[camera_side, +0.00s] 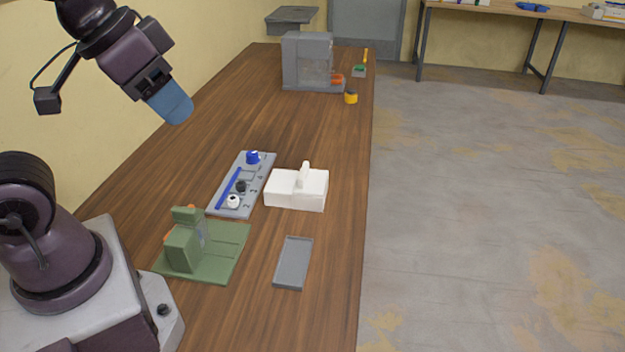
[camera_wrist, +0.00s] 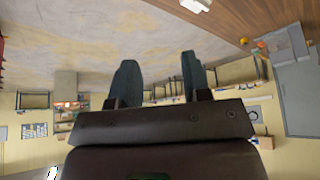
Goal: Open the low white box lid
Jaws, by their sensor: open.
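The low white box (camera_side: 297,189) stands on the wooden table, right of the grey socket board. A raised white handle-like piece (camera_side: 304,174) sticks up from its top, and the lid looks closed. In the wrist view a white shape at the top edge (camera_wrist: 196,5) may be this box, cut off by the frame. My gripper (camera_side: 178,112) is high above the table at the upper left, far from the box. In the wrist view its two dark blue fingers (camera_wrist: 158,75) stand apart with nothing between them.
Left of the box lies the grey board (camera_side: 262,178) with blue, black and white parts. A green fixture (camera_side: 226,260) and a grey tray (camera_side: 293,263) are nearer the front. A grey machine (camera_side: 306,62) and a yellow-black item (camera_side: 351,96) stand farther back.

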